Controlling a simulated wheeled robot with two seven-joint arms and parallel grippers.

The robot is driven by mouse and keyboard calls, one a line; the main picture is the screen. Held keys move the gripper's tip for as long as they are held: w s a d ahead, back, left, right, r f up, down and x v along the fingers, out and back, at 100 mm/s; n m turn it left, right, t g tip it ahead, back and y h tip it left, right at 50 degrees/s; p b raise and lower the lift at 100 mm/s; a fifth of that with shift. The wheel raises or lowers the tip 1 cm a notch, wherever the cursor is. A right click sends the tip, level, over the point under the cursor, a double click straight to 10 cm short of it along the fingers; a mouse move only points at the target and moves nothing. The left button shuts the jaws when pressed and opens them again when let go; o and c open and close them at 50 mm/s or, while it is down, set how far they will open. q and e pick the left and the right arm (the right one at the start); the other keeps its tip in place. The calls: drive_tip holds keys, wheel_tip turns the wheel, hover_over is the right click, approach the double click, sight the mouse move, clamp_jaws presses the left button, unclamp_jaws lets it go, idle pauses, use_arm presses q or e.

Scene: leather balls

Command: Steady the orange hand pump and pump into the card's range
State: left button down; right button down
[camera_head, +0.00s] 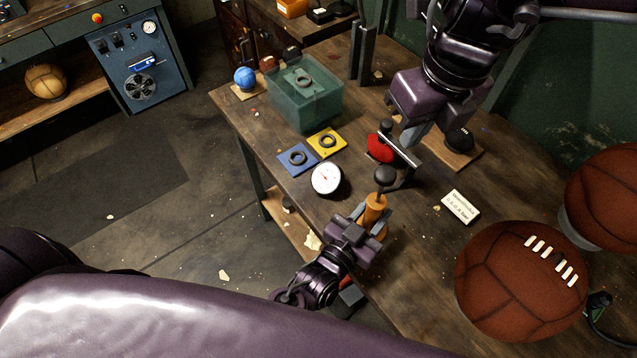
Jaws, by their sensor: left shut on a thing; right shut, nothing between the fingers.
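The orange hand pump (375,211) stands near the table's front edge, with a dark round knob (386,175) above its body. My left gripper (366,226) is shut around the pump's orange body from the front. A dark bar-shaped handle (402,153) shows just behind the knob; how it joins the pump is unclear. My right gripper (418,138) is shut and empty, pointing down above the far end of that bar; I cannot tell if it touches. A white round gauge (326,178) lies left of the pump.
Two brown leather balls (505,285) (605,200) fill the right side. A red object (380,150) and a wooden block (463,152) lie behind the pump. Blue (286,165) and yellow (337,151) mats with black rings, and a green translucent bin (291,108), are further left.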

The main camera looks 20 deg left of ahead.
sight(386, 172)
drive_tip(key=shift+w+a+f+m+g+h, duration=0.15)
drive_tip(key=shift+a+f+m+h, duration=0.3)
drive_tip(key=shift+f, duration=0.65)
drive_tip(key=shift+s+a+f+m+g, duration=0.1)
drive_tip(key=shift+a+f+m, duration=0.1)
drive_tip(key=shift+f+m, duration=0.65)
drive_tip(key=shift+w+a+f+m+g+h, duration=0.15)
drive_tip(key=shift+a+f+m+h, duration=0.15)
drive_tip(key=shift+f, duration=1)
drive_tip(key=shift+f, duration=1.05)
idle(0.5)
idle(0.5)
